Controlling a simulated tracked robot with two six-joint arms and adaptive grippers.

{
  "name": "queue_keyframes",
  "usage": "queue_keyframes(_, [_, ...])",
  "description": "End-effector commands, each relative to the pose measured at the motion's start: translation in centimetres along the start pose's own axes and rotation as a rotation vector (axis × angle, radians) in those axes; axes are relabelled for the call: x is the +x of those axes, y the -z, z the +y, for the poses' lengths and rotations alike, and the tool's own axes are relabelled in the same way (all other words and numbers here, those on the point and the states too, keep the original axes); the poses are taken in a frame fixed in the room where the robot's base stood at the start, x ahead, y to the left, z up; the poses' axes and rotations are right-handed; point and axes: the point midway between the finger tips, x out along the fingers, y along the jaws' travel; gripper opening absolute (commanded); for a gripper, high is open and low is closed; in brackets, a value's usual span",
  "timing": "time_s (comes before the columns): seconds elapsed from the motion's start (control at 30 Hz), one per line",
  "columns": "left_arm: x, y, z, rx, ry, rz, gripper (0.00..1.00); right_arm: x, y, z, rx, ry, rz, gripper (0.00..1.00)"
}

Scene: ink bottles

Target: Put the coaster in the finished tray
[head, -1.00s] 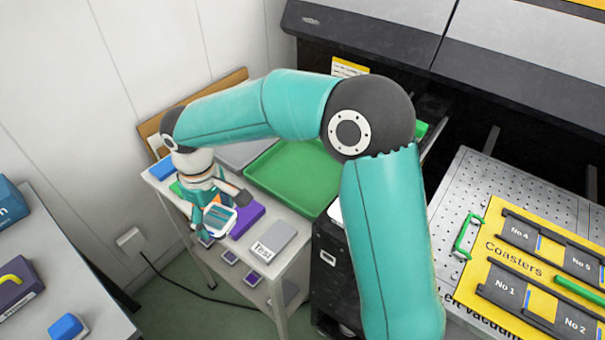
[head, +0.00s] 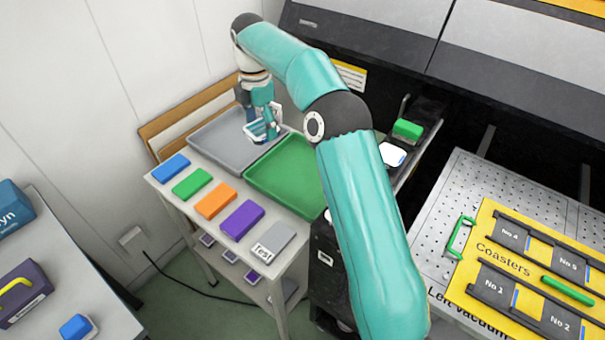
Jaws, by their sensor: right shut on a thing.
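My right gripper (head: 264,124) is shut on a coaster (head: 260,135), a small white piece with blue showing, partly hidden by the fingers. It appears over the right part of the grey tray (head: 212,137), close to the edge beside the green tray (head: 262,183). I cannot tell whether the coaster touches the grey tray. Both trays look otherwise empty where they show. No label shows which one is the finished tray. My left gripper is not in view.
Blue (head: 171,167), green (head: 192,183), orange (head: 216,201) and purple (head: 242,220) blocks and a grey labelled block (head: 274,242) line the cart's front. A yellow coaster board (head: 490,262) lies at right. A large dark machine (head: 385,55) stands behind the arm.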

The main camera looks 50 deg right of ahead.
Motion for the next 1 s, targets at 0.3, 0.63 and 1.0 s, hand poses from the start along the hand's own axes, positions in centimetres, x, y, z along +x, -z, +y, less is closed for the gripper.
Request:
queue_keyframes(0.3, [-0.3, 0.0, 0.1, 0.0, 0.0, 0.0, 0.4, -0.7, -4.1, -0.1, -0.221, -0.002, 0.004, 0.36])
queue_keyframes(0.63, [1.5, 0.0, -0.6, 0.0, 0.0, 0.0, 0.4, 6.5, -4.2, -0.1, -0.23, 0.001, 0.004, 0.36])
queue_keyframes(1.0, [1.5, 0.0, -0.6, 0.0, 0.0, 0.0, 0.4, 13.8, -4.2, 0.0, -0.228, -0.003, 0.002, 0.36])
